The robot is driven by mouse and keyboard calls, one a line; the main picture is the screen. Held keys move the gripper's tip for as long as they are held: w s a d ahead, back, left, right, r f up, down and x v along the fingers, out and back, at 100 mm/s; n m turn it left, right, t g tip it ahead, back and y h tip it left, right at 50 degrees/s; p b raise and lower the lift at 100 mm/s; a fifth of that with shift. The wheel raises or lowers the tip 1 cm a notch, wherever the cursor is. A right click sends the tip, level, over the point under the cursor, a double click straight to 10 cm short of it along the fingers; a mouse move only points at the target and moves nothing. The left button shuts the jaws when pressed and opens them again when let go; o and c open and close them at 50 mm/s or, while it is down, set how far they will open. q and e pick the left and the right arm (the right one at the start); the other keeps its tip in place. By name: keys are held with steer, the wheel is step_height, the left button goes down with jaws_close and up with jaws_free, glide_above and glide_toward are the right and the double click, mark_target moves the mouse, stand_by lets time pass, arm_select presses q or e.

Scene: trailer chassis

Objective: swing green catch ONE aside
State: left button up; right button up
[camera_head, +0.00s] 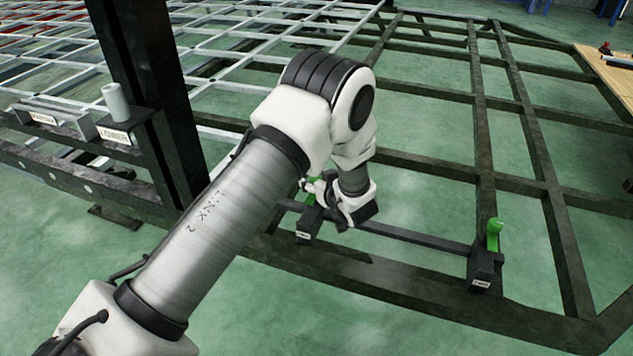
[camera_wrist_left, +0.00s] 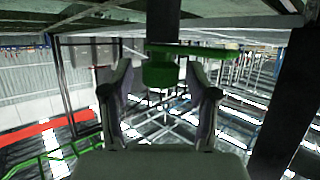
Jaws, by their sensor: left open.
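A green catch (camera_head: 313,192) stands on a small black block (camera_head: 308,224) at the left end of a dark bar on the chassis; I take it as catch ONE, but the block's label is too small to read surely. My left gripper (camera_head: 325,194) is right at this catch and partly hides it. In the left wrist view, my left gripper (camera_wrist_left: 160,100) is open, and the green catch (camera_wrist_left: 164,72) shows between and just beyond its fingertips. I cannot tell whether they touch. A second green catch (camera_head: 494,232) stands upright on the right block (camera_head: 483,270).
A dark bar (camera_head: 415,237) runs between the two blocks along the chassis frame (camera_head: 545,190). A thick black post (camera_head: 150,90) and a labelled stand with a grey cylinder (camera_head: 116,101) are at the left. A wooden table (camera_head: 610,72) is at far right.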

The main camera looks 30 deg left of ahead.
arm_select(q)
steer(key=shift+c, duration=0.3)
jaws_close()
steer(key=m+t+h+p, duration=0.3)
steer(key=m+t+h, duration=0.1)
steer(key=m, duration=0.1)
steer(key=shift+s+a+r+p, duration=0.1)
steer(key=shift+s+r+p, duration=0.05)
steer(key=shift+p, duration=0.25)
steer(key=m+t+h+p, duration=0.1)
steer(key=m+h+p, duration=0.1)
steer(key=h, duration=0.1)
steer(key=m+t+h+p, duration=0.1)
steer(key=m+h, duration=0.2)
steer(key=shift+m+p, duration=0.3)
steer(key=shift+p, duration=0.05)
steer(key=m+h+p, duration=0.1)
steer(key=m+h, duration=0.1)
steer(key=h, duration=0.1)
steer(key=shift+m, duration=0.3)
steer(key=shift+m+g+h+p, duration=0.35)
steer(key=shift+m+g+h, duration=0.55)
steer(key=shift+m+h, duration=1.65)
steer(key=shift+h, duration=0.35)
